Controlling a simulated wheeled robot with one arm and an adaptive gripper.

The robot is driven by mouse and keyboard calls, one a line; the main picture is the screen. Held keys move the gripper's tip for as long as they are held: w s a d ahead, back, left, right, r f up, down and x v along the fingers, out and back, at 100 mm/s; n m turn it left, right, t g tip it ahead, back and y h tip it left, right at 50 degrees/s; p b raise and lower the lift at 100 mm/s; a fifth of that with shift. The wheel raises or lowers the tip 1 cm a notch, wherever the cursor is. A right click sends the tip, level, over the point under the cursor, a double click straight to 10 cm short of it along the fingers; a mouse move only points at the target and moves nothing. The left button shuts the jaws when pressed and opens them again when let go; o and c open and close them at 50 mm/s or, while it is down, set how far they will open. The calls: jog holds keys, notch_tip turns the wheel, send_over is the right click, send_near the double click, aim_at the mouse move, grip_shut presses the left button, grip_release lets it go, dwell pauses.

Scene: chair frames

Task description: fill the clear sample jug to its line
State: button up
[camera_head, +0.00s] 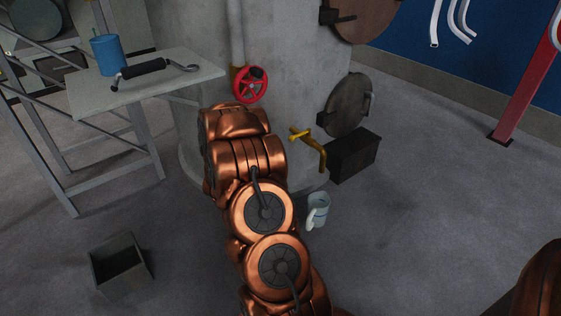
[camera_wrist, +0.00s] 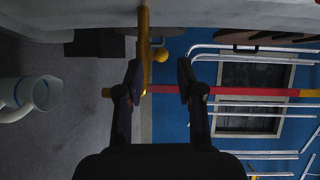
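The clear sample jug (camera_head: 318,211) stands upright and open-mouthed, low beside the concrete column and below the yellow tap (camera_head: 321,158). A bluish band shows on its side; its fill level is unclear. In the wrist view the jug (camera_wrist: 46,93) lies at the left edge, handle partly cut off. The tap (camera_wrist: 144,40) shows there with its round-ended lever (camera_wrist: 161,55) and its spout, partly behind one fingertip. My gripper (camera_wrist: 159,82) is open and empty, its fingertips apart near the tap; contact is not visible. My arm hides it in the head view.
A red handwheel (camera_head: 249,85) sits on the column's pipe. A black box (camera_head: 353,157) and a round hatch (camera_head: 346,105) are beside the tap. An open bin (camera_head: 120,267) stands on the floor.

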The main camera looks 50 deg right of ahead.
aim_at(290, 140)
jog(key=shift+m+g+h, duration=0.4)
jog(key=shift+m+h, duration=0.1)
jog(key=shift+s+d+f+p, duration=0.15)
jog(key=shift+d+p, duration=0.5)
jog(key=shift+d, duration=1.65)
jog(key=shift+s+d+f+p, duration=0.1)
jog(key=shift+d+p, duration=0.5)
jog(key=shift+d, duration=1.65)
jog(key=c, duration=0.7)
